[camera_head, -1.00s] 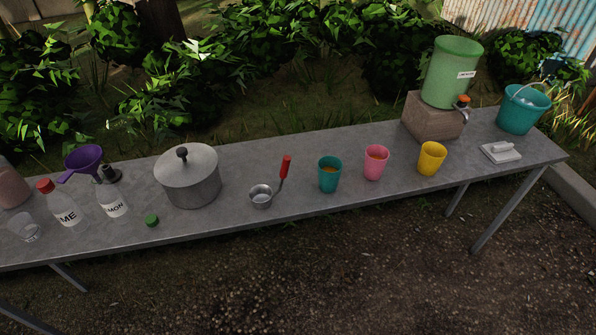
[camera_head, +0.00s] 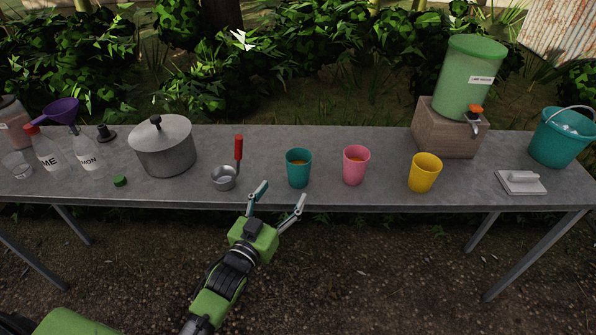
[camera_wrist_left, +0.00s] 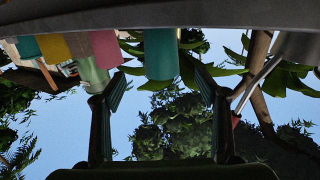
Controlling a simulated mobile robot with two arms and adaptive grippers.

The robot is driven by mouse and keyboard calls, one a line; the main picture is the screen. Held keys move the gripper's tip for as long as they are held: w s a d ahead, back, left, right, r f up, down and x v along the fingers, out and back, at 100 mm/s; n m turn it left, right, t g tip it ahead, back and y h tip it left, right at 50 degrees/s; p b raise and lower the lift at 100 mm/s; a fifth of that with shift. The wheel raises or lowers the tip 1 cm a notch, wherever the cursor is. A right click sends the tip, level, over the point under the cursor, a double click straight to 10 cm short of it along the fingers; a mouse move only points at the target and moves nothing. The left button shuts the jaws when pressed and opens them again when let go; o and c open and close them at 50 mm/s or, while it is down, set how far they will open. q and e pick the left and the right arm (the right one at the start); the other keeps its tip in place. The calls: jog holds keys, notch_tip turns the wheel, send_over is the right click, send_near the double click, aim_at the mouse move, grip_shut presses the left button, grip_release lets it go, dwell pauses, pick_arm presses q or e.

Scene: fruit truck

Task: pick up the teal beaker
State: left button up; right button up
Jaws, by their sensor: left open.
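My left gripper (camera_head: 279,194) is open and empty at the table's front edge, just in front and slightly left of the teal beaker. In the left wrist view, which looks upside down, the teal beaker (camera_wrist_left: 161,54) shows between the two open fingers (camera_wrist_left: 160,86), beyond their tips. My right gripper is not in view.
A pink beaker (camera_head: 355,167) and a yellow beaker (camera_head: 424,174) stand to the right. A metal ladle (camera_head: 224,181) with a red handle and a lidded pot (camera_head: 166,152) are to the left. A green dispenser (camera_head: 466,85) stands on a block (camera_head: 446,133) at the back right.

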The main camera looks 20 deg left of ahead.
aim_at(295, 175)
pick_arm(q)
jog(key=w, duration=0.4)
jog(key=w+d, duration=0.1)
jog(key=w, duration=0.1)
jog(key=shift+w+p, duration=0.3)
jog(key=shift+w, duration=0.45)
jog(key=w, duration=0.4)
jog(key=shift+w+f, duration=0.1)
jog(key=c, duration=1.3)
